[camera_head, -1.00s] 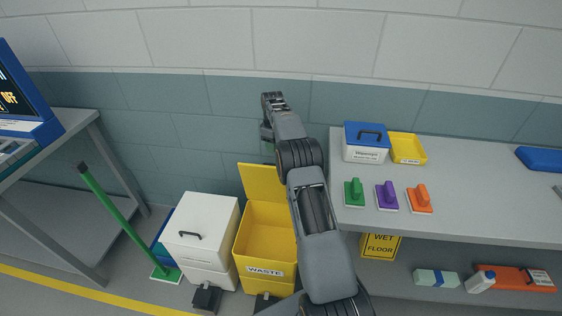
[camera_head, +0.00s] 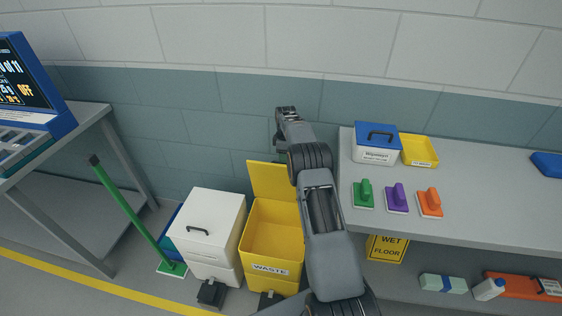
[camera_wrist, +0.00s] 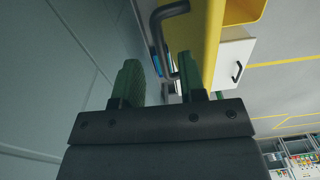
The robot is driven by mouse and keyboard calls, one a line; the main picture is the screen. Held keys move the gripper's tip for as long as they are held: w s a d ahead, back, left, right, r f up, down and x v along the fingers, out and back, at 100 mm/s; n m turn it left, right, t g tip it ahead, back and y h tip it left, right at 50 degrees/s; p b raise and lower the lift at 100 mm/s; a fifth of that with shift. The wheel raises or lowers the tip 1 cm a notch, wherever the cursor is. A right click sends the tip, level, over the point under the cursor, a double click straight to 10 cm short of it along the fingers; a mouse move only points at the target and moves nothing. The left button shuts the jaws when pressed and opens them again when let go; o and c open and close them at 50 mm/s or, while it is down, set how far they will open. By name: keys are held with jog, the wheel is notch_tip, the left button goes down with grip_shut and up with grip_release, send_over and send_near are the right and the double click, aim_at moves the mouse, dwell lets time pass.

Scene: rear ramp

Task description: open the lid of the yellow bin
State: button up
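The yellow bin (camera_head: 273,268), labelled WASTE, stands on the floor with its inside showing. Its yellow lid (camera_head: 268,181) stands upright at the back edge, partly hidden by my arm. In the wrist view the yellow lid (camera_wrist: 208,45) is seen edge-on, with its dark handle (camera_wrist: 157,30) on the wall side. My gripper (camera_wrist: 160,75) is open, with its two green fingers apart. The handle's lower end is close to the right finger; I cannot tell whether they touch. In the head view my gripper is mostly hidden behind the wrist.
A white bin (camera_head: 206,230) stands close on the left, with a green-handled tool (camera_head: 125,210) beyond it. A grey table (camera_head: 470,215) on the right holds a blue-lidded box (camera_head: 376,145), a yellow tray (camera_head: 419,151) and several brushes. The wall is close behind the bins.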

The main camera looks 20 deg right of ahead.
jog(key=shift+f, duration=1.5)
grip_shut()
